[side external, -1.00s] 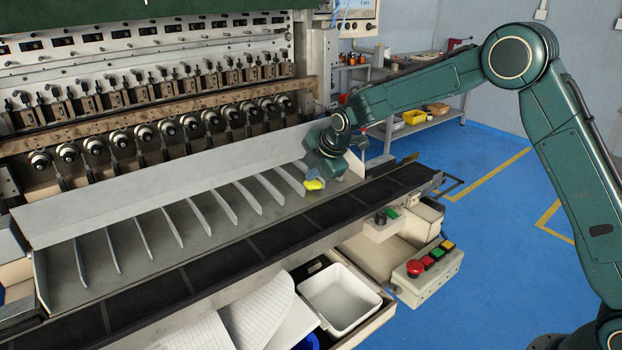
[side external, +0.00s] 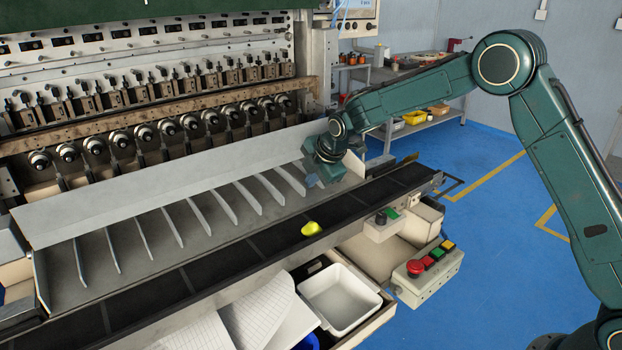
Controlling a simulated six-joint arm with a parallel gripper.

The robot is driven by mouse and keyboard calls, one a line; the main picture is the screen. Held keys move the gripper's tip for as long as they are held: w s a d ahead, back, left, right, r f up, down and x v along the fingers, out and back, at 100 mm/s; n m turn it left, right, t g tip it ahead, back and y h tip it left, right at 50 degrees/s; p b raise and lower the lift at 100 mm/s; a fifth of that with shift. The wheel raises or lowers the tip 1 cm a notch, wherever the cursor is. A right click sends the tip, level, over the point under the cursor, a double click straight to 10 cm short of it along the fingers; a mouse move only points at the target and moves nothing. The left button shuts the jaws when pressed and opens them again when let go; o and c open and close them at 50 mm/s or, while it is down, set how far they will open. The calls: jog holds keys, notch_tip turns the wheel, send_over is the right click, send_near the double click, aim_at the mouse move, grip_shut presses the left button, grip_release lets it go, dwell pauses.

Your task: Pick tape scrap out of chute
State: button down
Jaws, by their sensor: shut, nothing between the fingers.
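A small yellow piece (side external: 312,229), which looks like the tape scrap, lies on the black strip (side external: 235,262) in front of the divided chute (side external: 160,245). It is outside the chute's lanes. My gripper (side external: 313,181) is low at the right end of the chute, by the last divider. It is shut and empty, up and behind the yellow piece and apart from it. The fingertips are small and partly dark, so their contact with the chute floor cannot be told.
Thin upright dividers (side external: 222,206) split the chute. A row of spindles (side external: 167,127) stands behind it. In front are a white bin (side external: 340,300), white sheets (side external: 258,310) and a button box (side external: 427,273). The blue floor at right is open.

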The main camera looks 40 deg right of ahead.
aim_at(322, 200)
jog(key=shift+s+f, duration=0.15)
jog(key=shift+f, duration=0.65)
jog(key=shift+s, duration=0.2)
dwell(0.4)
jog(key=shift+s+f, duration=0.15)
jog(key=shift+s, duration=0.35)
jog(key=shift+s+f, duration=0.1)
jog(key=shift+s, duration=2.2)
jog(key=shift+w+r, duration=0.2)
jog(key=shift+w, duration=0.1)
